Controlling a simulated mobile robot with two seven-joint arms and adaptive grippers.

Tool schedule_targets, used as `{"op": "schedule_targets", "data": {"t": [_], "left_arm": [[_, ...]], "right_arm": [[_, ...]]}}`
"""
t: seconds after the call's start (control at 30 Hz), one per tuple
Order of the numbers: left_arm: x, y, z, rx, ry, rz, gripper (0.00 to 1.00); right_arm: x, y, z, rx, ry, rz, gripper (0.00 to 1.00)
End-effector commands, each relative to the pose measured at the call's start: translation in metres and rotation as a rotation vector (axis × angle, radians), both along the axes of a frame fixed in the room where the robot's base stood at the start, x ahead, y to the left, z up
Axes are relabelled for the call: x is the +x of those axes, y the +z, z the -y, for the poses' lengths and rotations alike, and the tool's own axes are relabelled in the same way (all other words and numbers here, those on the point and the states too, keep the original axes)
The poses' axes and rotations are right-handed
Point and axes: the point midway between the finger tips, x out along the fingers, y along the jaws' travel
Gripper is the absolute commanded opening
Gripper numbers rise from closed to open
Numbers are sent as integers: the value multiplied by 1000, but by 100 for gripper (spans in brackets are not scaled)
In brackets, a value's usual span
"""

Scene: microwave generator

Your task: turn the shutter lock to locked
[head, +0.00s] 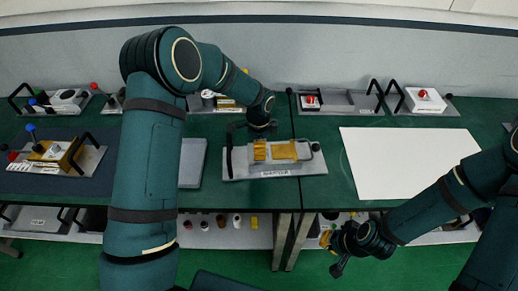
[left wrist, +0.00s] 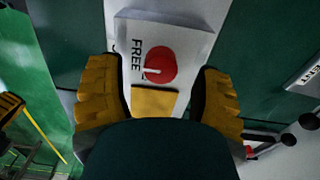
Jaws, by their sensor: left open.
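The shutter lock is a round red knob (left wrist: 161,65) with a white mark on a white plate (left wrist: 190,38) in the left wrist view. The word FREE is printed beside it. A yellow patch (left wrist: 154,101) lies just below the knob in that view. My left gripper (head: 261,145) is over the lock unit (head: 240,170) in the head view, and the knob cannot be made out there. In the left wrist view its yellow fingers (left wrist: 157,75) are open, one on each side of the knob, with visible gaps. My right gripper (head: 340,258) hangs low in front of the bench, its jaws unclear.
Similar units stand on the green bench, including one with a red knob (head: 422,93) at the back right and one at the left (head: 58,152). A white sheet (head: 400,160) lies on the right. A black handle (head: 229,155) rises at the lock unit's left end.

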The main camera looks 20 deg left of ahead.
Motion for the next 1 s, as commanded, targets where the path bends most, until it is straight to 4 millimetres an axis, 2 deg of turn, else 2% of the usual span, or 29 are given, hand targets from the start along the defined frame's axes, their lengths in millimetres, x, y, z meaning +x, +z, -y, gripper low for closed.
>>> {"op": "schedule_targets", "data": {"t": [0.2,0.53,0.67,0.7,0.73,1.0], "left_arm": [[0,-17,0,0,2,0,66],[0,-19,0,-1,1,1,64],[0,-19,0,-1,1,1,18],[0,-19,0,-1,1,1,4],[0,-19,0,-1,1,1,0],[0,-19,0,-1,15,1,0]], "right_arm": [[0,1,0,0,0,0,0],[0,1,0,0,0,0,0],[0,1,0,0,0,0,0],[0,1,0,0,0,0,0],[0,1,0,0,0,0,0],[0,-1,0,0,0,0,0]]}}
